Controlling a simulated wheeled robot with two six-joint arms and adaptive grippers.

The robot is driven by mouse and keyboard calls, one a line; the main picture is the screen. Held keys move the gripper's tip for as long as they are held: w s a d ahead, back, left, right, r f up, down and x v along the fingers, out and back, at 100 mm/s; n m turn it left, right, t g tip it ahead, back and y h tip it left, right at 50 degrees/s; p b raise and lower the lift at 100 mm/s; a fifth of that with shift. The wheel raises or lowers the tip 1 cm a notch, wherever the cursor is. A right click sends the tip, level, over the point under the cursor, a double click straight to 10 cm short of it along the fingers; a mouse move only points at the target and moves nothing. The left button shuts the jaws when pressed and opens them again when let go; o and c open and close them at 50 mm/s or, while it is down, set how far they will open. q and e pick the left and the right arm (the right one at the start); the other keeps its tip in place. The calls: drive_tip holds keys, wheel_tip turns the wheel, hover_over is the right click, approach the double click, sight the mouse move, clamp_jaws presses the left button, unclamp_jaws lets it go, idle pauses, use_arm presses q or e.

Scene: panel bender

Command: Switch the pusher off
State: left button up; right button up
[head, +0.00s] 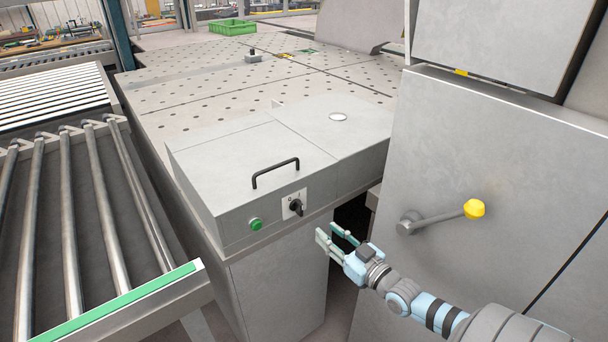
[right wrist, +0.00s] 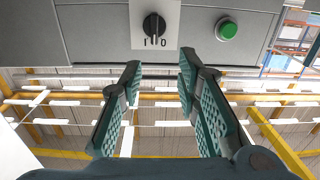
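The pusher's switch is a black rotary knob (head: 296,207) on a white plate on the front of a grey housing (head: 230,165). In the right wrist view the knob (right wrist: 154,26) is at the top centre, with the marks I and O at its edge. I cannot tell surely which mark it points to. My right gripper (head: 331,235) is open and empty, to the lower right of the knob and apart from it. In the right wrist view its fingers (right wrist: 160,68) are spread below the knob plate. My left gripper is not in view.
A green button (head: 256,224) sits left of the knob, and a black handle (head: 275,172) above it. A lever with a yellow knob (head: 474,208) is on the grey cabinet at right. A roller conveyor (head: 70,220) is at left. A green crate (head: 232,27) lies far back.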

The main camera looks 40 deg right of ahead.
drive_tip(key=s, duration=0.2)
approach(302, 208)
drive_tip(key=shift+m, duration=0.3)
drive_tip(key=w+b, duration=0.2)
drive_tip(key=w+f+b, duration=0.1)
drive_tip(key=w+b, duration=0.3)
drive_tip(key=w, duration=0.1)
drive_tip(key=shift+f+b, duration=0.15)
drive_tip(key=shift+b, duration=0.25)
drive_tip(key=w+b, duration=0.1)
drive_tip(key=b, duration=0.3)
drive_tip(key=w+b, duration=0.1)
drive_tip(key=b, duration=0.3)
drive_tip(key=shift+w+d+r+h+b, duration=0.2)
drive_tip(key=shift+r+h+b, duration=0.1)
drive_tip(key=shift+b, duration=0.05)
use_arm(q)
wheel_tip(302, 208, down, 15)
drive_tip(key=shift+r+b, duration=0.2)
drive_tip(key=shift+b, duration=0.15)
use_arm(e)
drive_tip(key=shift+w+a+r, duration=0.1)
drive_tip(key=shift+a+r, duration=0.05)
drive_tip(key=shift+r, duration=0.1)
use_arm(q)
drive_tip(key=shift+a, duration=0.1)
use_arm(e)
clamp_jaws()
